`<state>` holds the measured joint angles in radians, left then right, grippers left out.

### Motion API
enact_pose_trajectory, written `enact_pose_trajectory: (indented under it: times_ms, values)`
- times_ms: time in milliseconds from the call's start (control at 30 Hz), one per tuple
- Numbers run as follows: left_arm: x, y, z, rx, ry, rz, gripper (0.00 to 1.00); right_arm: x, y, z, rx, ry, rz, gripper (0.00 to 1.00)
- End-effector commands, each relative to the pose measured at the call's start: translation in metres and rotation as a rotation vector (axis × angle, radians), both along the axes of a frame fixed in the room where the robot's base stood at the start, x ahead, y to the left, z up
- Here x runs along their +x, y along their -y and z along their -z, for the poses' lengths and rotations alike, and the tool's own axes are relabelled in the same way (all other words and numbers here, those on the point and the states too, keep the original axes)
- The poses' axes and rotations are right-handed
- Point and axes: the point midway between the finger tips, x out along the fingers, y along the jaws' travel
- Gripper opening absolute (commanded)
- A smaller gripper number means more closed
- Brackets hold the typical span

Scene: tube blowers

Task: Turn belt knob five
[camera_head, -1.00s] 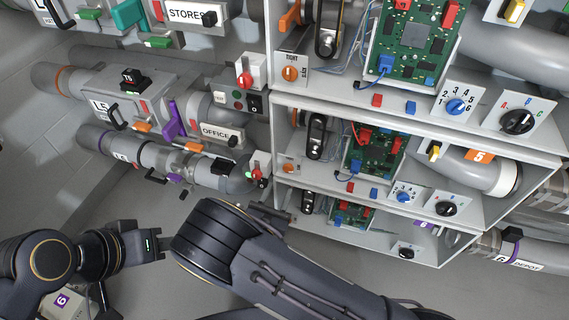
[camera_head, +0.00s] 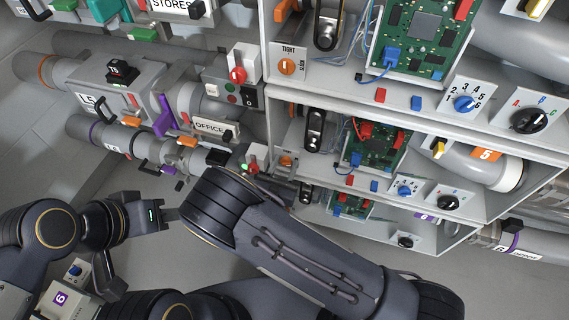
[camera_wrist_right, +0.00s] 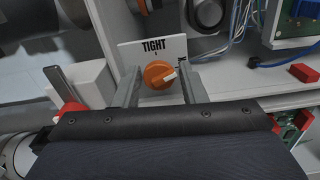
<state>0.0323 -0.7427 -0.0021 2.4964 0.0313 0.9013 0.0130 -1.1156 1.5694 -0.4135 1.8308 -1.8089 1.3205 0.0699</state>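The orange belt knob (camera_wrist_right: 158,75) with a white pointer sits on a white plate marked TIGHT. It also shows in the head view (camera_head: 286,160), on the middle shelf beside the pipe labelled 5. My right gripper (camera_wrist_right: 160,68) is open in the right wrist view, one finger on each side of the knob. I cannot tell whether the fingers touch it. In the head view my right forearm hides most of this gripper. My left gripper (camera_head: 168,214) is at the lower left in the head view, away from the shelves; its finger opening cannot be made out.
Another orange knob (camera_head: 286,67) marked TIGHT is on the shelf above. A red handle (camera_wrist_right: 70,105) and a white box stand left of the knob plate. A red block (camera_wrist_right: 304,72) sits on the shelf edge to the right. The middle shelf's circuit board (camera_head: 378,150) is further right.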

Motion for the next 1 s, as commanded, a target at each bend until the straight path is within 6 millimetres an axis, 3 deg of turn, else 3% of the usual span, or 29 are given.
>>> enact_pose_trajectory:
  times_ms: [33, 200, 333, 633, 967, 1000]
  values:
    - [0.0, 0.0, 0.0, 0.0, 0.0, 0.0, 0.36, 0.0, 0.0, 0.0, 0.0, 0.0, 0.0, 0.31]
    - [0.0, 0.0, 0.0, 0.0, 0.0, 0.0, 0.36, 0.0, 0.0, 0.0, 0.0, 0.0, 0.0, 0.1]
    - [0.0, 0.0, 0.006, 0.0, 0.0, 0.0, 0.36, 0.0, 0.0, 0.002, 0.044, 0.015, 0.0, 0.1]
    - [0.0, 0.0, 0.031, 0.0, 0.0, 0.0, 0.36, 0.0, 0.001, 0.003, 0.344, 0.115, 0.0, 0.1]
    - [0.0, 0.0, 0.03, 0.0, 0.0, 0.0, 0.36, 0.0, 0.001, 0.0, 0.373, 0.123, -0.001, 0.1]
    - [0.0, 0.0, 0.03, 0.0, 0.0, 0.0, 0.36, 0.0, 0.001, 0.0, 0.372, 0.123, -0.001, 0.36]
